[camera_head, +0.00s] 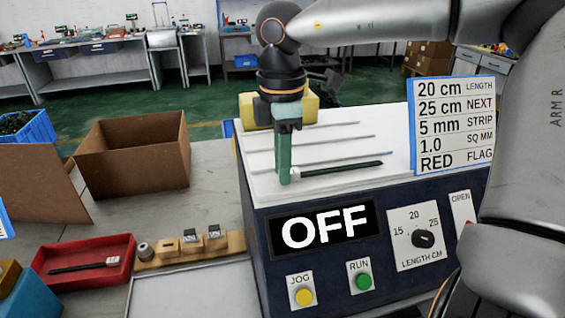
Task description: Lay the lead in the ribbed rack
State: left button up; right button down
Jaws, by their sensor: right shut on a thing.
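The lead (345,168), a thin dark strip, reaches right from the tips of my right gripper (284,180). My right gripper is shut on its left end, and the green fingers point down and hide that end. The lead is at the white ribbed top (265,160) of the machine, which I take as the rack, in front of its thin grey ribs. Whether the lead touches the surface or hangs just above it, I cannot tell. My left gripper is not in view.
The machine's dark front shows an OFF display (325,228), buttons and a dial. A sign (452,125) stands at the rack's right. A red tray (110,250) with a dark piece inside, a wooden holder (190,250) and a brown box (130,155) are left.

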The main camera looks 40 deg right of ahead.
jog(key=c, duration=0.7)
grip_release()
jog(key=shift+o, duration=0.2)
jog(key=shift+r, duration=0.1)
notch_tip(320, 180, up, 12)
jog(key=shift+r+p, duration=0.15)
jog(key=shift+p, duration=0.2)
